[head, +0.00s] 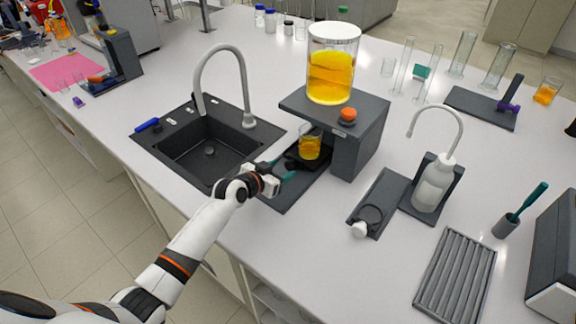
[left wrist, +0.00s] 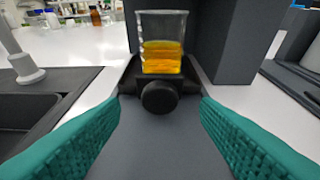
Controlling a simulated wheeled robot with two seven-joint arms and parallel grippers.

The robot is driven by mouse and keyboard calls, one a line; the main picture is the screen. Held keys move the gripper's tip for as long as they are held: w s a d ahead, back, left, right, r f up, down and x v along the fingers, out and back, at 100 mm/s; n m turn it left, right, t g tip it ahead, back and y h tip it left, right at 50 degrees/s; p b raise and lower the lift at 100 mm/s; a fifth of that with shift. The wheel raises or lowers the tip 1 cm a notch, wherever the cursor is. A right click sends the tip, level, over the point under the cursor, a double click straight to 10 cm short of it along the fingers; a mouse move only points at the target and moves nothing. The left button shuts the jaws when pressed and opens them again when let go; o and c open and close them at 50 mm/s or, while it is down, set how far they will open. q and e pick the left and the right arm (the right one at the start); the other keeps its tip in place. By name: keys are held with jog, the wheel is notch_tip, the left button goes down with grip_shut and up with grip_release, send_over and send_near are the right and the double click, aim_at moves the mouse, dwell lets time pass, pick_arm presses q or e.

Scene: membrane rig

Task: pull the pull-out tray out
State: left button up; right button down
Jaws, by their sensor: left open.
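The pull-out tray (left wrist: 128,82) is a dark sliding piece with a round black knob (left wrist: 160,97) on its front. In the head view the tray (head: 293,160) sits on the dark base of the membrane rig (head: 362,135). A beaker of orange-yellow liquid (head: 310,146) stands on it, and the beaker also shows in the left wrist view (left wrist: 162,45). My left gripper (head: 284,172) is open in front of the tray. In the left wrist view its teal fingers (left wrist: 158,135) are spread either side of the knob, apart from it. My right gripper is not in view.
A large jar of yellow liquid (head: 332,65) stands on top of the rig beside an orange knob (head: 348,114). A dark sink with a grey tap (head: 249,119) is on the left. A wash bottle (head: 433,180) stands to the right.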

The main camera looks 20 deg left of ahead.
aim_at(289, 166)
pick_arm(q)
jog(key=x, duration=0.3)
jog(key=shift+w, duration=0.2)
jog(key=shift+w+d+f, duration=0.25)
jog(key=shift+w+f, duration=0.05)
jog(key=shift+w, duration=0.15)
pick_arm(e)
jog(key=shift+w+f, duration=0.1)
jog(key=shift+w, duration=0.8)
pick_arm(q)
jog(key=shift+c, duration=0.2)
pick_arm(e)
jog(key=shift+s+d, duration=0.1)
pick_arm(q)
grip_shut()
